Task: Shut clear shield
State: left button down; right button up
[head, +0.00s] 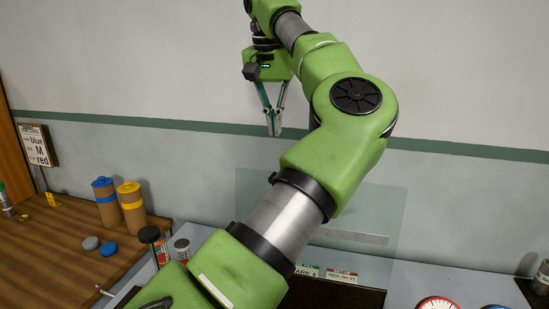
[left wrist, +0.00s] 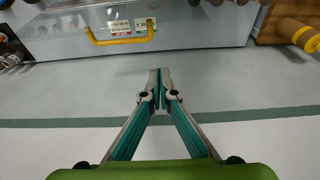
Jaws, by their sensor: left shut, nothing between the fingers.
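The clear shield (head: 375,210) is a see-through tinted panel at the back of the bench in the head view, standing up against the wall. My left arm hides its left and middle part. My left gripper (head: 274,131) is above the shield's upper edge in the head view, fingers pointing down, shut and empty. In the left wrist view its fingertips (left wrist: 160,75) meet, apart from a pale see-through panel (left wrist: 200,30). A yellow handle (left wrist: 120,41) shows at that panel's edge. My right gripper is not in view.
A wooden bench section (head: 60,245) at left holds a blue-capped container (head: 106,203) and a yellow-capped one (head: 131,209). A red-rimmed gauge (head: 437,304) is at lower right. The wall (head: 450,90) behind is bare above the green stripe.

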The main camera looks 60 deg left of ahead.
pick_arm(q)
notch_tip(320, 180, down, 9)
jog(key=w+a, duration=0.1)
jog(key=s+d+p, duration=0.1)
jog(key=s+d, duration=0.1)
jog(key=s, duration=0.1)
jog(key=shift+d+r+p, duration=0.25)
jog(key=shift+r+p, duration=0.1)
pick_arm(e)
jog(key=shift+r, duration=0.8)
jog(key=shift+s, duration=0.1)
